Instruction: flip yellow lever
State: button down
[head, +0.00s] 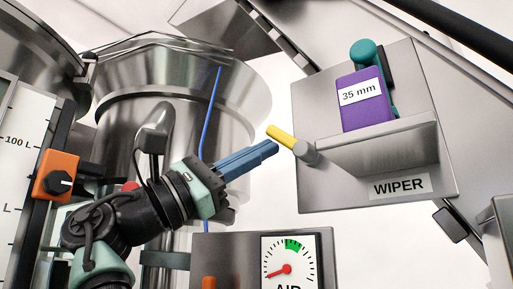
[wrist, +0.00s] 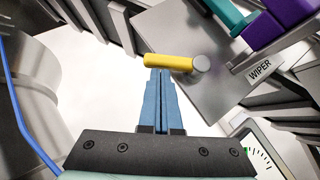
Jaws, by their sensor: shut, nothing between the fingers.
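The yellow lever (head: 280,135) sticks out to the upper left from a grey round pivot (head: 306,152) on the left side of the metal WIPER box. In the wrist view the yellow lever (wrist: 168,62) lies nearly level, with its pivot (wrist: 201,64) at its right end. My gripper (head: 272,149) is shut and empty, its blue fingers pressed together and pointing at the lever. Its tips are just left of and slightly below the lever in the head view. In the wrist view the fingertips (wrist: 160,74) reach the lever's lower edge; I cannot tell whether they touch it.
The WIPER box (head: 405,170) carries a purple block (head: 362,110) marked 35 mm and a teal knob (head: 365,52). Below stands an AIR gauge panel (head: 289,262). A large metal drum (head: 150,75) and a blue cord (head: 209,110) are behind my arm.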

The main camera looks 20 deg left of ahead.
jog(key=shift+s+d+r+p, duration=0.1)
jog(key=shift+d+r+p, duration=0.1)
jog(key=shift+r, duration=0.4)
jog(key=shift+d+r+p, duration=0.15)
jog(key=shift+d+r, duration=0.05)
jog(key=shift+r, duration=0.4)
jog(key=shift+s+d+r, duration=0.15)
jog(key=shift+d+r, duration=0.25)
jog(key=shift+r, duration=0.1)
jog(key=shift+s+d+r, duration=0.15)
jog(key=shift+d+r, duration=0.2)
jog(key=shift+r, duration=0.15)
jog(key=shift+d, duration=0.1)
jog(key=b+v, duration=0.7)
jog(key=v, duration=0.6)
